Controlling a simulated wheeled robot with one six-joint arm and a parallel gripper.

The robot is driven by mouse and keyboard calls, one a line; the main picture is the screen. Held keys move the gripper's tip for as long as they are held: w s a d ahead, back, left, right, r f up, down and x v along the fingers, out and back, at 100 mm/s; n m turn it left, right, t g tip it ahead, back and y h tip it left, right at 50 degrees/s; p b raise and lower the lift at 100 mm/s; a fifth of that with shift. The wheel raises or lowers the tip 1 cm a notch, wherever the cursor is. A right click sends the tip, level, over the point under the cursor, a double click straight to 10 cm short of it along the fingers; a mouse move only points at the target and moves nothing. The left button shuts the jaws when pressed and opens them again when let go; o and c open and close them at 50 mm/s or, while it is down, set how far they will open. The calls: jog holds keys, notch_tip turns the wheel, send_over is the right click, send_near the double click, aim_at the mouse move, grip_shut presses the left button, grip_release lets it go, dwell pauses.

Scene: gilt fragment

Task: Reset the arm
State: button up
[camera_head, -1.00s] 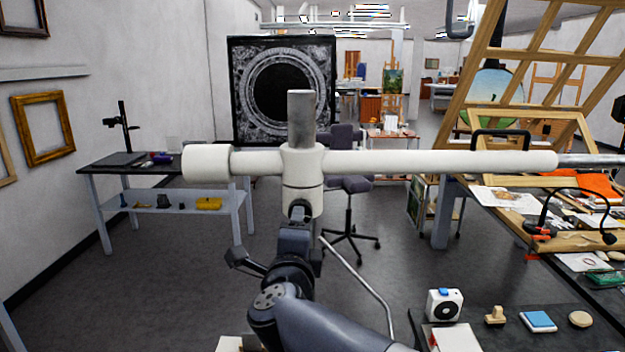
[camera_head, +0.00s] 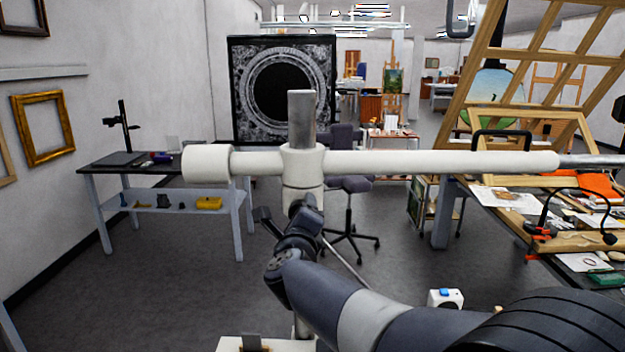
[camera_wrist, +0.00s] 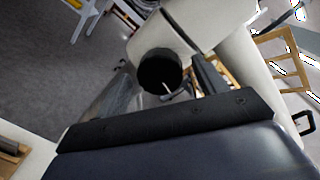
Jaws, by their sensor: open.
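My gripper (camera_head: 284,222) is in the middle of the head view, in front of the upright post of a white boom stand (camera_head: 400,163). My arm reaches it from the lower right and is bent at the wrist. In the wrist view my gripper (camera_wrist: 165,85) is open, with its two fingers apart. I see nothing held between them. A black round end on a white tube (camera_wrist: 160,70) shows close by in the wrist view. I cannot tell whether the fingers touch the stand.
A side table (camera_head: 165,198) stands at the left wall. A cluttered workbench (camera_head: 500,215) with wooden frames is at the right. An office chair (camera_head: 347,185) stands behind the stand. A white box with a blue top (camera_head: 445,298) is partly hidden by my arm. The floor at left is clear.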

jog(key=s+m+b, duration=0.1)
jog(key=m, duration=0.2)
jog(key=m+b, duration=0.1)
jog(key=m, duration=0.2)
jog(key=s+m+b, duration=0.1)
jog(key=m+b, duration=0.1)
jog(key=m, duration=0.2)
jog(key=shift+s+d, duration=0.1)
jog(key=shift+s, duration=0.2)
jog(key=shift+s+f, duration=0.1)
dwell(0.4)
